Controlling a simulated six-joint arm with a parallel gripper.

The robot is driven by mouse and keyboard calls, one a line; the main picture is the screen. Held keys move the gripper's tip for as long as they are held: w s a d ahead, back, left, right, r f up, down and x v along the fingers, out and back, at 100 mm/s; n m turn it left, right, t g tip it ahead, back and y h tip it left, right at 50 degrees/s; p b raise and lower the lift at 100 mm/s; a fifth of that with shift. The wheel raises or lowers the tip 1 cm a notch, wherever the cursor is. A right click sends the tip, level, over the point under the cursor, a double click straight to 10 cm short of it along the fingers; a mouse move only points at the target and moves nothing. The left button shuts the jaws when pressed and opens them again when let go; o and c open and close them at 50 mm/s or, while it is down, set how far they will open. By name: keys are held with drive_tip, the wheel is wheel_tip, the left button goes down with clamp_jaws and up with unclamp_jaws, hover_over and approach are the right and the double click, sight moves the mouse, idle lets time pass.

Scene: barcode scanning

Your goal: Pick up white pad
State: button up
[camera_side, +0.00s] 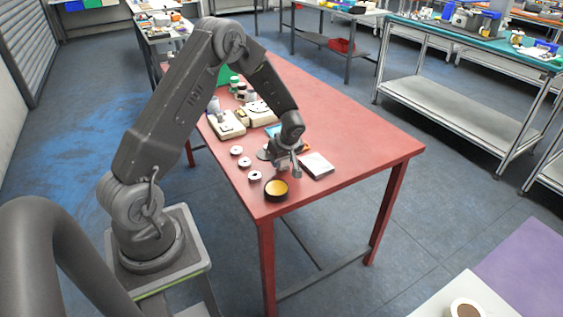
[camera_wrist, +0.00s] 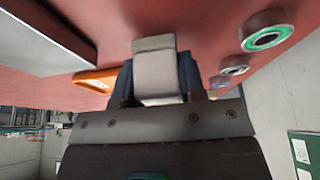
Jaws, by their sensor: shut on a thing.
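My gripper (camera_side: 290,167) is low over the front part of the red table, pointing down. In the wrist view my gripper (camera_wrist: 156,75) is shut on a pale grey-white block (camera_wrist: 157,85), with dark parts on both sides of it. I cannot tell from its visible faces whether this block is a pad. A flat, square white pad (camera_side: 317,165) lies on the table just right of my gripper in the side view. A pale slab, apparently this pad (camera_wrist: 35,40), shows at the upper left in the wrist view, apart from the jaws.
The red table (camera_side: 370,150) is bare to the right. White rings (camera_side: 245,162) lie left of my gripper, and a round yellow-topped tin (camera_side: 276,190) stands in front. An orange item (camera_wrist: 96,80) is close by. Beige devices (camera_side: 227,123) stand farther back.

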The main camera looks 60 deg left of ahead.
wheel_tip(320, 180, up, 3)
drive_tip(key=shift+r, duration=0.1)
drive_tip(key=s+a+r, duration=0.6)
drive_tip(key=s, duration=0.3)
drive_tip(key=shift+s+a+r, duration=0.2)
drive_tip(key=shift+s+r, duration=0.15)
drive_tip(key=shift+s, duration=0.05)
drive_tip(key=o, duration=0.3)
drive_tip(key=shift+c, duration=1.1)
drive_tip(key=w+d+m+t, duration=0.1)
drive_tip(key=d+m, duration=0.2)
drive_tip(key=d, duration=0.2)
drive_tip(key=w+d+f+m+t, duration=0.1)
drive_tip(key=d+m, duration=0.2)
drive_tip(key=d, duration=0.2)
drive_tip(key=w+d+m+t+h, duration=0.1)
drive_tip(key=d+m, duration=0.2)
drive_tip(key=d, duration=0.2)
drive_tip(key=shift+w+d+f, duration=0.15)
drive_tip(key=shift+d+f, duration=0.05)
drive_tip(key=shift+d, duration=0.15)
drive_tip(key=shift+f, duration=2.9)
